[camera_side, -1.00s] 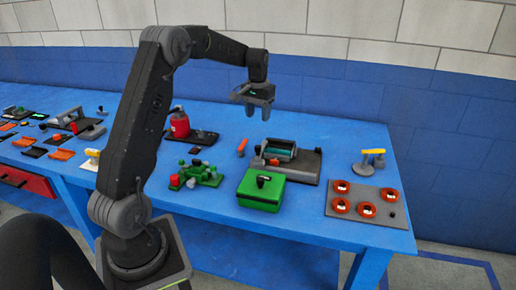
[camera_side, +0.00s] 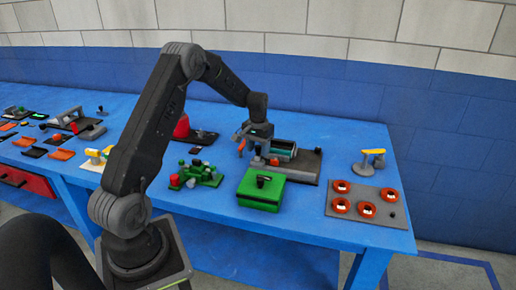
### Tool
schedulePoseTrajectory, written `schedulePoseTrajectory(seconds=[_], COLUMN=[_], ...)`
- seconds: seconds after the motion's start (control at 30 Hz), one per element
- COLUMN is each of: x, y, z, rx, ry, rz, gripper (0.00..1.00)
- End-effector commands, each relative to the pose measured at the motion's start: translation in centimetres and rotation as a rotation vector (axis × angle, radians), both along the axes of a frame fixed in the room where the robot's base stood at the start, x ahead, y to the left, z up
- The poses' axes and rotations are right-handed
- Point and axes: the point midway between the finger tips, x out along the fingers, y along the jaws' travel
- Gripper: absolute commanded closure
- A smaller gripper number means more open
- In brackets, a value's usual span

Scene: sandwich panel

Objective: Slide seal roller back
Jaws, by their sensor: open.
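The seal roller looks to be the teal cylinder (camera_side: 283,148) in a grey frame on a dark grey base plate (camera_side: 305,165), at the middle right of the blue table. An orange-red piece (camera_side: 274,161) sits at the front of that unit. My gripper (camera_side: 254,147) is open, pointing down at the left end of the roller unit, and partly covers it. I cannot tell whether the fingers touch anything. An orange handle (camera_side: 241,146) shows just left of the fingers.
A green box with a black knob (camera_side: 262,190) stands in front of the roller unit. A green block assembly (camera_side: 195,175) is to the left. A grey panel with orange rings (camera_side: 364,202) and a yellow-handled stand (camera_side: 369,160) are on the right. A red canister (camera_side: 181,127) is behind my arm.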

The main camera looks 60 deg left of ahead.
Motion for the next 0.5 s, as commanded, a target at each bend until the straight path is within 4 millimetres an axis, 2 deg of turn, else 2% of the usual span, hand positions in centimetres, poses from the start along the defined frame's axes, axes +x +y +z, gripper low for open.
schedulePoseTrajectory(seconds=[0.17, 0.5], x=[-0.01, 0.00], y=[0.00, 0.00], z=[0.00, 0.04], rx=[0.000, 0.000], ry=[0.000, 0.000], rz=[0.000, 0.000], gripper=[0.51, 0.83])
